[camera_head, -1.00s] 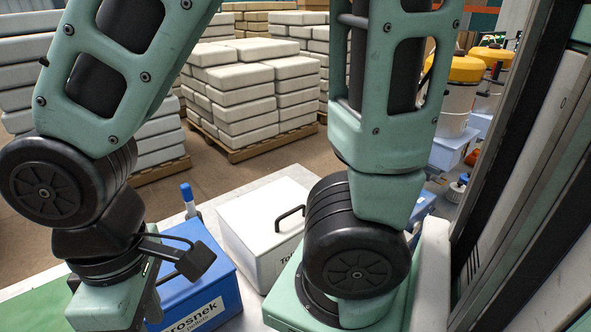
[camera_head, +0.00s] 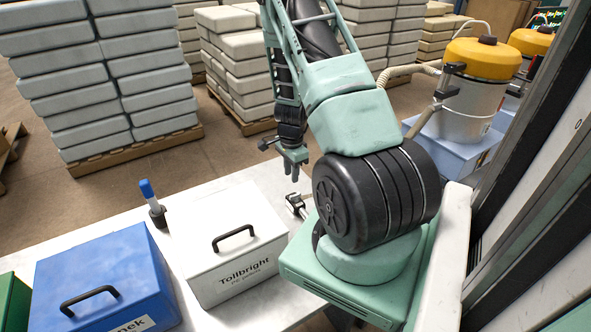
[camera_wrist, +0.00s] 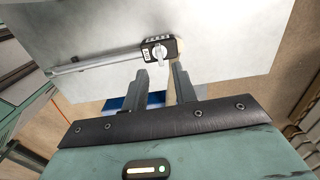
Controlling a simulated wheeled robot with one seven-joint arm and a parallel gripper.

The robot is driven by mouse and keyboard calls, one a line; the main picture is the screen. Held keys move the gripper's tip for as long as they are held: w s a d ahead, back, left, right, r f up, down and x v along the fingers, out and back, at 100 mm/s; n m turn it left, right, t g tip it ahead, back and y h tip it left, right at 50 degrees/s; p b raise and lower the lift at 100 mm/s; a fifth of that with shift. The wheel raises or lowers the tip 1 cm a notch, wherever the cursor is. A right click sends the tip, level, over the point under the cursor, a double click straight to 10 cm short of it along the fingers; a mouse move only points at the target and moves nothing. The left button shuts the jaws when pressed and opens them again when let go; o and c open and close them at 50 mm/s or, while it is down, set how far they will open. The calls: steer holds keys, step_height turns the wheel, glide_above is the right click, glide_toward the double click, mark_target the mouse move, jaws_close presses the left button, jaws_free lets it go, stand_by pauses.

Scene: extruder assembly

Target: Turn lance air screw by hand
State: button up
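In the wrist view, a long thin grey lance (camera_wrist: 105,62) lies along a pale flat surface. It ends in a black block (camera_wrist: 170,46) that carries a silver knob (camera_wrist: 160,53), which looks like the air screw. A similar black and silver piece (camera_head: 296,206) shows small at the bench edge in the head view; the rest of it is hidden there. My gripper (camera_wrist: 160,72) is open and empty in the wrist view, its two fingertips apart and just below the block in the picture.
On the pale bench (camera_head: 235,318) stand a white handled box (camera_head: 215,275) and a blue handled box (camera_head: 110,265). Yellow-lidded containers (camera_head: 470,90) are at the right; stacked pale sacks (camera_head: 100,75) stand behind.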

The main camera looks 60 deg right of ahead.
mark_target(295, 197)
steer(key=shift+s+d+f+m, duration=0.3)
steer(key=shift+s+d+f, duration=0.2)
steer(key=shift+f, duration=0.1)
step_height(295, 197, down, 7)
steer(key=b, duration=0.6)
steer(key=shift+w+f, duration=0.1)
steer(key=shift+f, duration=0.05)
steer(key=shift+f, duration=0.1)
jaws_close()
